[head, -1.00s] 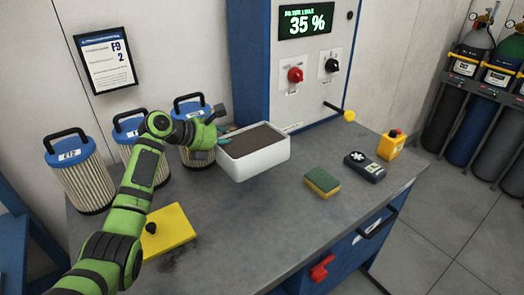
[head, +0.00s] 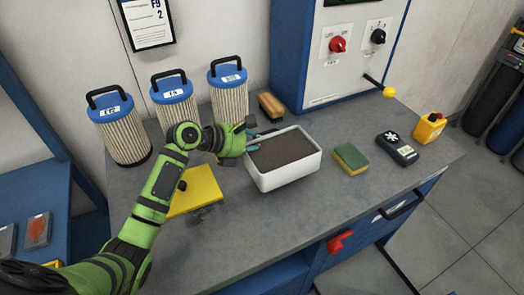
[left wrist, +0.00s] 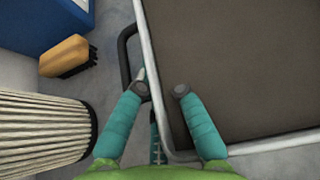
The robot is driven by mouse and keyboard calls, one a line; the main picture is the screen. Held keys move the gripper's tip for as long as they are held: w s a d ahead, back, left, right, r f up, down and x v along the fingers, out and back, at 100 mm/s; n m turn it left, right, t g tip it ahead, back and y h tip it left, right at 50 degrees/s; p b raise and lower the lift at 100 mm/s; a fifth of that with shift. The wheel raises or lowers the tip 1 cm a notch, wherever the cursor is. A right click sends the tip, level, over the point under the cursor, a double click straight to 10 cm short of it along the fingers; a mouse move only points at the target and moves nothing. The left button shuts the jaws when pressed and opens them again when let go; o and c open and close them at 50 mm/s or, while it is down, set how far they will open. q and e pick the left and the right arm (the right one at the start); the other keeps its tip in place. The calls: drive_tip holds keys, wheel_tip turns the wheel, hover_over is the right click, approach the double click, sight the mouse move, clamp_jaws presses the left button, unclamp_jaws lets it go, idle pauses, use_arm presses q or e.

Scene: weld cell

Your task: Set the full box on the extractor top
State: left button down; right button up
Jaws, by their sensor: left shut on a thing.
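The full box (head: 288,177) is a white, open tub filled with dark brown dust, above or on the grey top (head: 250,222) of the blue unit; I cannot tell whether its base touches. My left gripper (head: 250,139) is at the box's left end, shut on its wall. In the left wrist view, my left gripper (left wrist: 161,89) has one finger outside the box's pale rim (left wrist: 148,50) and one inside, over the dust. A black handle (left wrist: 126,62) shows at the outer wall. My right gripper is not in view.
Several pleated filters (head: 122,132) stand behind the arm. A wooden brush (head: 271,105) lies behind the box. A yellow pad (head: 198,190) lies left, a green-yellow sponge (head: 351,158), dark meter (head: 397,148) and yellow device (head: 429,128) right. A yellow-tipped lever (head: 388,91) sticks out from the cabinet.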

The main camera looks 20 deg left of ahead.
sight(262, 155)
use_arm(q)
drive_tip(key=shift+s+f, duration=0.2)
wheel_tip(262, 155, down, 3)
drive_tip(key=shift+f, duration=0.2)
drive_tip(key=shift+w+f, duration=0.1)
drive_tip(key=shift+f, duration=0.05)
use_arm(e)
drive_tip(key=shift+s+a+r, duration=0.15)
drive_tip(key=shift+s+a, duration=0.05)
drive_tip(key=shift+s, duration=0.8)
use_arm(q)
drive_tip(key=c, duration=1.3)
unclamp_jaws()
drive_tip(key=shift+f, duration=0.1)
drive_tip(key=shift+c, duration=0.2)
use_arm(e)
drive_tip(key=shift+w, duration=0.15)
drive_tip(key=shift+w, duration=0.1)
